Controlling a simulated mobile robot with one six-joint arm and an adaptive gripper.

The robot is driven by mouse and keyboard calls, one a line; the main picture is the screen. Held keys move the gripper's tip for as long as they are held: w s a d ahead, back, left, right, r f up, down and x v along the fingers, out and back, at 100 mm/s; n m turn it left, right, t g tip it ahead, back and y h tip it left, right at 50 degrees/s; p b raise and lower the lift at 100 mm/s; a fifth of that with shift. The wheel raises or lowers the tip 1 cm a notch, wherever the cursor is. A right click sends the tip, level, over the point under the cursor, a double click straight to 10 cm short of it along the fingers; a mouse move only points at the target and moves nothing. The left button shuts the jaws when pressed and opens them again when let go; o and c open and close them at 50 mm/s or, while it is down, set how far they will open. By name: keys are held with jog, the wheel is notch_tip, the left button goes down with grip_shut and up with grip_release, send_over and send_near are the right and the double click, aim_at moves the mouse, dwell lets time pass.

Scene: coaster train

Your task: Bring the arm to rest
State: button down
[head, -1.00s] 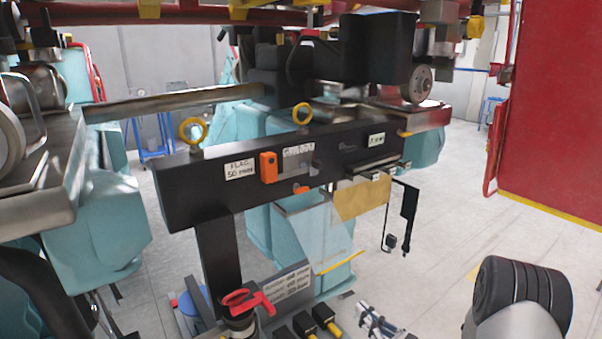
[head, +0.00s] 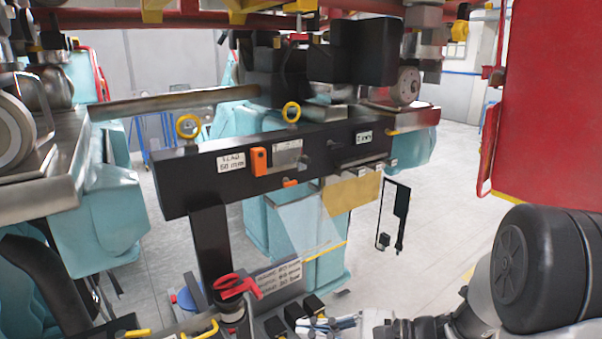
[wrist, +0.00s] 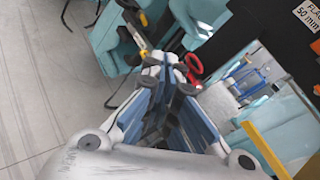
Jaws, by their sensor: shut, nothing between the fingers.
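My gripper (wrist: 163,68) is in the wrist view with its blue and grey fingers brought together and nothing between them. In the head view my gripper (head: 325,323) shows low at the bottom edge, partly cut off, in front of the tool tray's black and yellow items. My arm reaches to it from the lower right. In the wrist view, a red-handled tool (wrist: 193,70) appears just beyond the fingertips; I cannot tell the gap. The red tool (head: 236,287) also shows in the head view, left of my gripper.
A black beam (head: 270,163) with yellow eyebolts and labels spans the middle. A red panel (head: 550,110) stands at the right. Open floor (head: 440,210) lies between.

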jog(key=s+r+n+g+h, duration=0.2)
jog(key=s+n+g+h, duration=0.55)
jog(key=s, duration=0.75)
jog(key=s+d+r+n+t+h, duration=0.1)
jog(key=s+d+n+t+h, duration=0.1)
jog(key=d+n+t+h, duration=0.2)
jog(key=s+d+r+n+t+h, duration=0.1)
jog(key=s+d+n+t+h, duration=0.2)
jog(key=d, duration=0.5)
jog(key=shift+r+n+t+h+b, duration=0.3)
jog(key=shift+n+t+h+b, duration=0.2)
jog(key=shift+n+t, duration=0.3)
jog(key=c, duration=2.3)
grip_release()
jog(key=shift+w, duration=0.1)
